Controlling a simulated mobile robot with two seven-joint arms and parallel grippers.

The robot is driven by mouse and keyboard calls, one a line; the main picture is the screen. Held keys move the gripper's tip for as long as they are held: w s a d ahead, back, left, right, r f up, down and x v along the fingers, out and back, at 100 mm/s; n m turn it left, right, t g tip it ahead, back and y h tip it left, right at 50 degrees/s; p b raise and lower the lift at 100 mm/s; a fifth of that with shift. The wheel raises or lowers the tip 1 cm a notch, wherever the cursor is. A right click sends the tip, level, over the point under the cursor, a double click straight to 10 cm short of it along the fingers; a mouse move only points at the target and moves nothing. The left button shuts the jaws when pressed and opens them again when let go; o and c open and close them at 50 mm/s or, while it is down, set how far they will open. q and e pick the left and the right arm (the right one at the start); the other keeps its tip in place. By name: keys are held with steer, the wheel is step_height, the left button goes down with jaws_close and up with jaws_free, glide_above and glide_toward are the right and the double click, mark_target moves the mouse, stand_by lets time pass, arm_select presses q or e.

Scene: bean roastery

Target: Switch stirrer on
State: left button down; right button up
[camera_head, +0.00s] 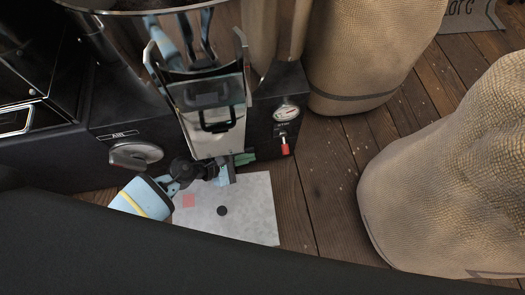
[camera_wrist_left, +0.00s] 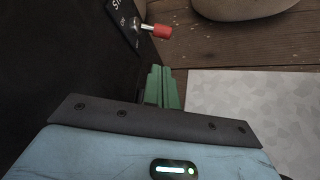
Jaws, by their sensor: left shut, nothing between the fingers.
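The stirrer switch is a toggle lever with a red tip (camera_head: 285,148) on the front of the black machine housing, below a round gauge. In the left wrist view the red-tipped lever (camera_wrist_left: 160,31) sticks out from a small dark label plate (camera_wrist_left: 124,22) with partly cut-off white lettering. I cannot tell for sure which position it is in. My left gripper (camera_head: 241,160) is shut and empty, left of and slightly below the lever, apart from it. Its green fingers (camera_wrist_left: 161,88) show close together in the left wrist view. My right gripper is not in view.
A metal chute (camera_head: 215,130) stands just above my left gripper. A pale sheet (camera_head: 250,215) lies on the wooden floor below.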

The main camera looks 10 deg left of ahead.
mark_target(285, 145)
arm_select(q)
steer(key=b+x, duration=0.3)
steer(key=x, duration=0.6)
steer(key=shift+w+d, duration=0.2)
steer(key=shift+f, duration=0.1)
steer(key=shift+s+g, duration=0.1)
steer(key=shift+g, duration=0.2)
steer(key=shift+n, duration=0.3)
steer(key=shift+r+p, duration=0.25)
steer(key=shift+p, duration=0.15)
